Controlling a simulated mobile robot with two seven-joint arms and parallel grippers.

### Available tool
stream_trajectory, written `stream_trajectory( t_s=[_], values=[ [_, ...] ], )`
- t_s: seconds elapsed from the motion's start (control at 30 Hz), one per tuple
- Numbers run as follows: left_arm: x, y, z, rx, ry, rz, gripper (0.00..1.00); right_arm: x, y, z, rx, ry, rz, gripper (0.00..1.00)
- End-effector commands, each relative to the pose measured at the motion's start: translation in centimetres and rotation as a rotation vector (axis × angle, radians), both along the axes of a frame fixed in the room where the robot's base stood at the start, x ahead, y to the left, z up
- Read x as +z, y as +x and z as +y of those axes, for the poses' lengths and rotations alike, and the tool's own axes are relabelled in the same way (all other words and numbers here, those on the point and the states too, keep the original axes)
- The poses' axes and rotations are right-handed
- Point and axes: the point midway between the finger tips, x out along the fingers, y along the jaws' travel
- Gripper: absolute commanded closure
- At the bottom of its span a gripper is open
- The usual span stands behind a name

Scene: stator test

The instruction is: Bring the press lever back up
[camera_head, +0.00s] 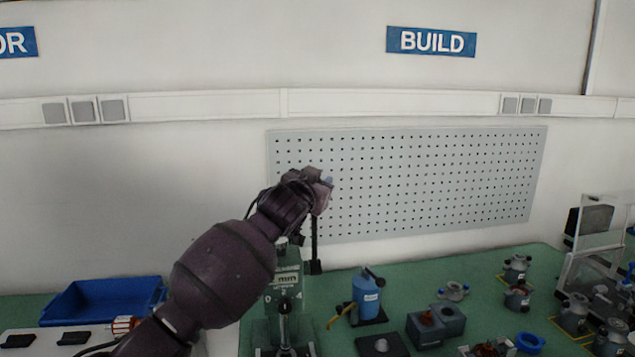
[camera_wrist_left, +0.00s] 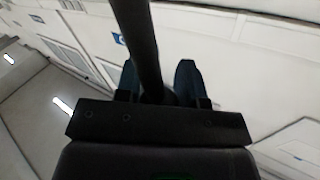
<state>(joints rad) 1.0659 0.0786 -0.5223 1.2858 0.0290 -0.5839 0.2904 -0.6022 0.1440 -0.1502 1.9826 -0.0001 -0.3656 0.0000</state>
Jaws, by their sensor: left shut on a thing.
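The press (camera_head: 285,275) stands on the green bench, partly hidden behind my left arm. Its dark lever (camera_head: 315,248) shows as a thin upright rod at the right of the press, below my left gripper. My left gripper (camera_head: 325,182) is high above the press, in front of the pegboard. In the left wrist view, the dark lever bar (camera_wrist_left: 138,45) runs down between the two bluish fingers of the left gripper (camera_wrist_left: 160,85), which is shut on it. The join of lever and press is hidden by the arm. My right gripper is not seen.
A blue bottle (camera_head: 367,292) and a grey block (camera_head: 436,326) stand right of the press. Several grey motor parts (camera_head: 517,297) lie farther right. A blue tray (camera_head: 100,300) is at the left. The pegboard (camera_head: 430,180) is on the wall behind.

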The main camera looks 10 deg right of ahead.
Motion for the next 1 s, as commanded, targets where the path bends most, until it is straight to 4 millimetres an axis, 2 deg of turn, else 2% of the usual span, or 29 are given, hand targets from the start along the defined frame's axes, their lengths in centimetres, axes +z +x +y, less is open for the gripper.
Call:
stream_trajectory(
  t_s=[0.03,0.1,0.83,0.87,1.0],
  values=[
    [-0.99,0.53,0.31,0.009,0.009,0.016,1.00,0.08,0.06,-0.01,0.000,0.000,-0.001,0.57],
    [-1.14,0.82,0.35,0.010,0.009,0.017,1.00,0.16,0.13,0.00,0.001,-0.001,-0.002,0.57],
    [-1.37,1.34,0.45,0.012,0.017,0.011,1.00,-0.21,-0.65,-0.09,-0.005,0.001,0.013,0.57],
    [-1.38,1.34,0.46,0.012,0.018,0.010,0.63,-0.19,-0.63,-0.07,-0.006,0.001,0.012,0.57],
    [-1.34,1.36,0.49,0.012,0.016,0.011,0.42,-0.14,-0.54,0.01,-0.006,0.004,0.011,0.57]
  ],
)
